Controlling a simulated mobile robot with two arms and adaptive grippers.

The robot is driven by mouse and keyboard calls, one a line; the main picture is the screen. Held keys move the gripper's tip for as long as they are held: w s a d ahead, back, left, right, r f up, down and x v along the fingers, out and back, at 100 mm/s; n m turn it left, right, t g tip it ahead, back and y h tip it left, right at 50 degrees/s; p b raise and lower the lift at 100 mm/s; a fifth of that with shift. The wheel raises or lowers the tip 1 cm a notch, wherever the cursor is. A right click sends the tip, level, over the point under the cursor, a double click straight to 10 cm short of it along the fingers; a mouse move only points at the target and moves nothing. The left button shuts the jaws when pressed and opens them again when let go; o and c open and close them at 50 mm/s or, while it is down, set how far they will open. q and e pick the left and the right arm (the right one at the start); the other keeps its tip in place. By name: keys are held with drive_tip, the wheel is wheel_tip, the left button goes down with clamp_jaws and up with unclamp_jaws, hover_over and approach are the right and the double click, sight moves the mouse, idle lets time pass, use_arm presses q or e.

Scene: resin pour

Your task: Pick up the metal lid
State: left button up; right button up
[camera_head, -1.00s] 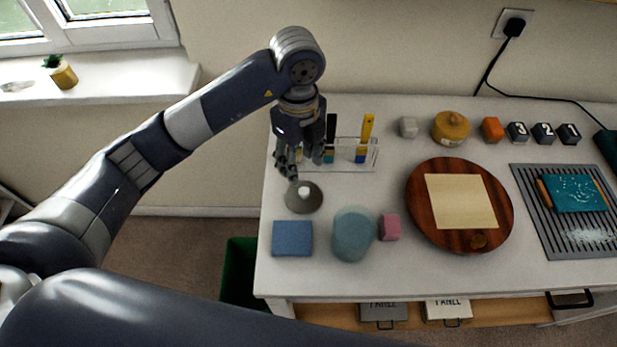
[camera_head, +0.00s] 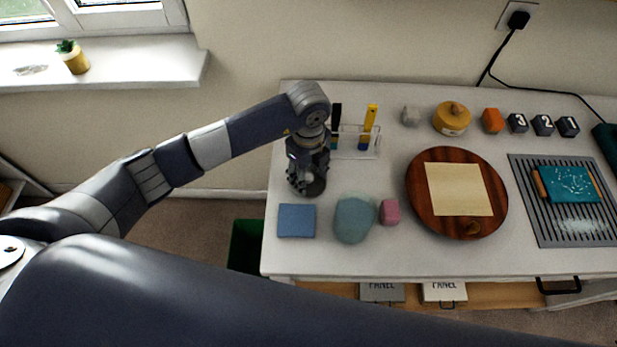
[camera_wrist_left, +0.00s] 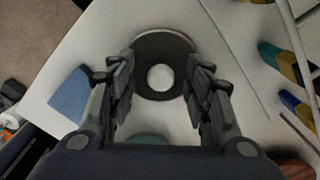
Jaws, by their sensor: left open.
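The metal lid is a dark round disc with a pale round knob in its middle. It lies on the white table in the head view (camera_head: 317,187), partly hidden by my left gripper (camera_head: 305,186). In the left wrist view the lid (camera_wrist_left: 155,48) lies ahead of the fingertips, with its knob between the two fingers. My left gripper (camera_wrist_left: 160,75) is open and empty, pointing down over the lid. I cannot tell how far above the lid the fingers are. My right gripper is not in view.
A blue square block (camera_head: 297,221), a teal rounded container (camera_head: 354,219) and a pink block (camera_head: 389,212) stand in front of the lid. A clear rack (camera_head: 368,154) with coloured tools stands behind. A round wooden board (camera_head: 414,185) is to the right.

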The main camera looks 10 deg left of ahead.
use_arm(q)
clamp_jaws()
drive_tip(key=shift+r, duration=0.1)
